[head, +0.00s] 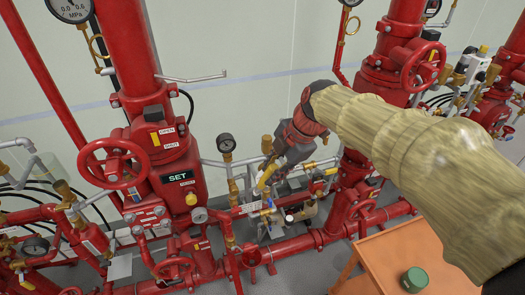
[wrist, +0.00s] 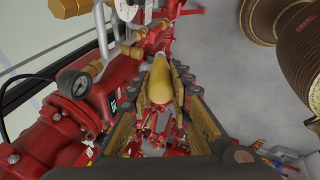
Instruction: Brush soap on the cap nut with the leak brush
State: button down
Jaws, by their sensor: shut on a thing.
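My gripper (head: 272,168) is at mid-picture in the head view, among the pipes between two red valve stands. It is shut on a yellow handle, which I take to be the leak brush (wrist: 160,80). In the wrist view this handle stands between the two fingers (wrist: 161,115) and points away from the camera. The brush's bristles cannot be made out. Several brass fittings sit close by, but I cannot tell which is the cap nut. No contact between brush and fitting can be made out.
A red valve (head: 180,178) marked SET with a handwheel (head: 113,163) stands left of my gripper. A pressure gauge (head: 226,143) is just left of it. An orange table (head: 385,262) with a green round container (head: 414,280) is at the lower right. Pipes crowd the space.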

notch_tip(320, 180, up, 7)
jog(key=s+a+n+g+y+p, duration=0.1)
jog(key=s+a+n, duration=0.1)
jog(key=n, duration=0.2)
jog(key=shift+a+f+n, duration=0.2)
jog(key=shift+a+n, duration=0.1)
jog(key=shift+a, duration=0.05)
jog(key=shift+f+b, duration=0.1)
jog(key=shift+b, duration=0.2)
jog(key=w+a+f+b, duration=0.2)
jog(key=w+f+b, duration=0.4)
jog(key=w+f, duration=0.3)
jog(key=shift+w+a+f, duration=0.2)
jog(key=shift+a+f, duration=0.1)
dwell(0.5)
dwell(0.8)
jog(key=s+d+r, duration=0.2)
jog(key=s+r, duration=0.7)
jog(key=r, duration=0.1)
jog(key=shift+s+d, duration=0.35)
jog(key=shift+d, duration=0.05)
dwell(0.8)
dwell(0.5)
